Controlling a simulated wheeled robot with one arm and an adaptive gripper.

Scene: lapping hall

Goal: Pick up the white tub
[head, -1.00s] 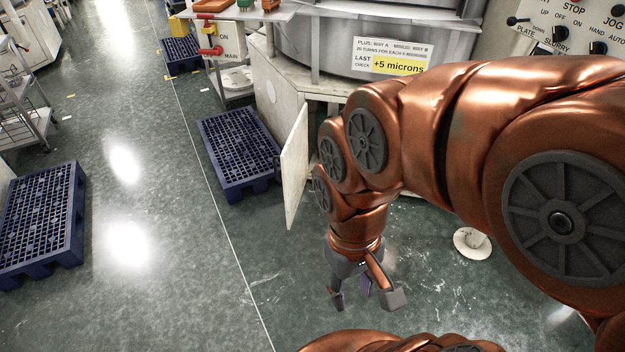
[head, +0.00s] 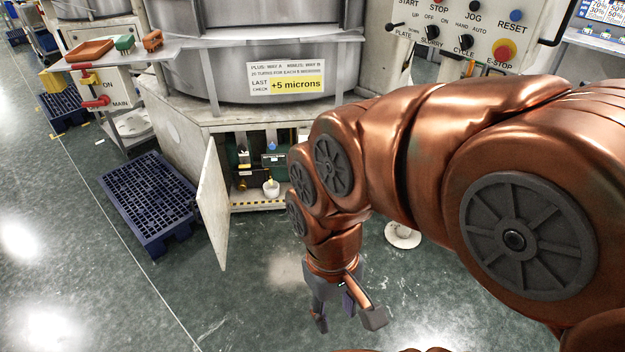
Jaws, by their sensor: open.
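A small white tub (head: 271,188) stands inside the open lower cabinet of the machine, near the front edge of the cabinet floor. My gripper (head: 346,326) hangs low in front of the machine, to the right of and nearer than the tub. Its fingers are apart, with nothing seen between them. The gap between gripper and tub is clear floor and the cabinet's front edge.
The cabinet door (head: 213,205) stands open to the left of the opening. Bottles and dark fittings (head: 275,160) sit behind the tub. A blue pallet (head: 150,200) lies left of the door. A white round foot (head: 402,236) stands on the floor to the right.

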